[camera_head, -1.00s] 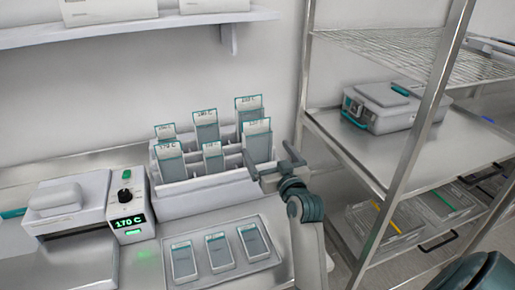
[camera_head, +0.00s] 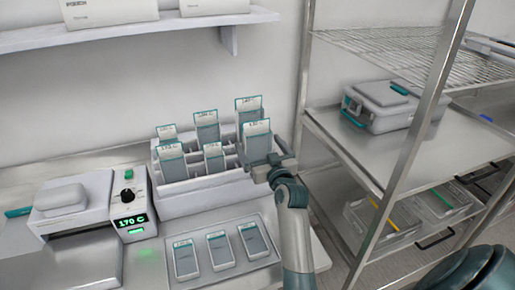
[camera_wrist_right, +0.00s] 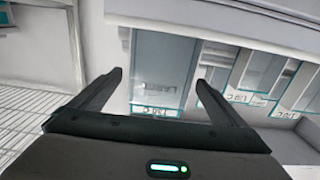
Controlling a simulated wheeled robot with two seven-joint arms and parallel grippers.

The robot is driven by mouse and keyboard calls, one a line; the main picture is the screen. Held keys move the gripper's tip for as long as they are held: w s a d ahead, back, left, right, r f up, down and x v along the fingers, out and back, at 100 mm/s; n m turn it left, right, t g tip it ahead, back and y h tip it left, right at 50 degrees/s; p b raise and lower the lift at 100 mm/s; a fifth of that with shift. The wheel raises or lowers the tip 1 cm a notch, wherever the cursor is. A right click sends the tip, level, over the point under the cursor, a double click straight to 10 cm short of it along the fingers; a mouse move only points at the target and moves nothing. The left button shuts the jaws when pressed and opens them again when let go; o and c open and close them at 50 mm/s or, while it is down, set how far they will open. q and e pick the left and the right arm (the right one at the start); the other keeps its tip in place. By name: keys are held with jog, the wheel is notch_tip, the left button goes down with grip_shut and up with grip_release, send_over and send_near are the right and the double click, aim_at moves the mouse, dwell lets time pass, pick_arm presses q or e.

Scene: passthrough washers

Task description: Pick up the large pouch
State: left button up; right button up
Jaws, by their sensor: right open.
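Several pouches with teal edges and printed labels stand upright in a white slotted rack (camera_head: 205,203). The front right pouch (camera_head: 257,146) looks among the largest; another tall one stands behind it (camera_head: 246,108). My right gripper (camera_head: 258,166) is at the rack's right end, by the lower part of the front right pouch. In the right wrist view my right gripper (camera_wrist_right: 159,80) is open, and a pouch (camera_wrist_right: 163,60) shows between and beyond its two fingers. I cannot tell whether the fingers touch it. My left gripper is not in view.
A tray (camera_head: 203,281) with three flat pouches lies in front of the rack. A sealer with a green "170 C" display (camera_head: 131,221) stands on the left. A metal shelf unit (camera_head: 385,165) with a lidded case (camera_head: 385,108) stands close on the right.

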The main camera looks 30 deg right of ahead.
aim_at(257, 129)
jog(key=shift+c, duration=0.3)
jog(key=c, duration=1)
jog(key=shift+c, duration=0.2)
jog(key=shift+r+b, duration=0.35)
jog(key=shift+r, duration=0.5)
notch_tip(257, 129, up, 3)
jog(key=shift+s+f+b, duration=0.1)
jog(key=shift+f+b, duration=0.1)
jog(key=shift+b, duration=0.3)
jog(key=s+d+r+b, duration=0.2)
jog(key=s+d+r, duration=0.2)
jog(key=s, duration=0.6)
notch_tip(257, 129, up, 3)
jog(key=shift+s+d+f, duration=0.15)
jog(key=shift+s, duration=0.2)
